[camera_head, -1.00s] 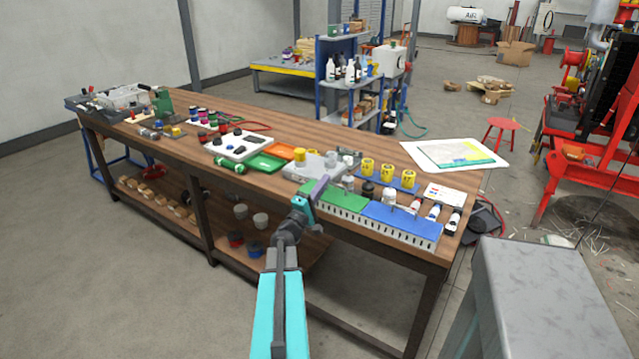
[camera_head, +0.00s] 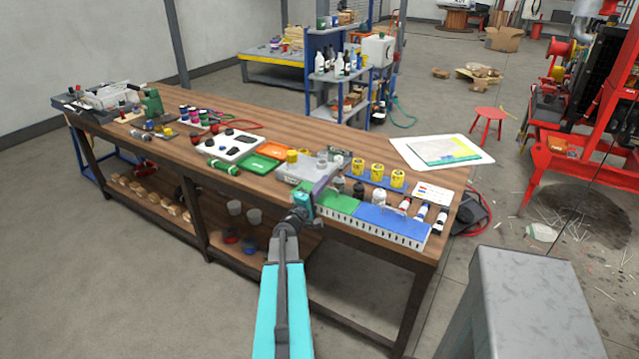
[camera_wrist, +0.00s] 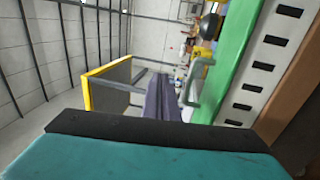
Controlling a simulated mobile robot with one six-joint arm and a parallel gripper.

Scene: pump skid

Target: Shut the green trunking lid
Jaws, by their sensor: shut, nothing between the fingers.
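The green trunking lid (camera_head: 341,201) lies along the left part of a white slotted trunking (camera_head: 372,234) at the bench's front edge. It looks nearly flat; I cannot tell whether it is fully seated. My gripper (camera_head: 326,182) is at the lid's left end and hides part of it. In the wrist view the lid (camera_wrist: 233,55) runs along the right beside the slotted wall, and a green handle (camera_wrist: 196,82) stands out from it. My purple fingers (camera_wrist: 163,98) are shut and empty, close to the handle; contact cannot be told.
A blue lid (camera_head: 393,222) covers the trunking's right part. Small bottles and yellow cups (camera_head: 377,171) stand behind it. A grey box (camera_head: 305,168) and a green tray (camera_head: 260,163) lie to the left. A grey block (camera_head: 535,300) stands at the front right.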

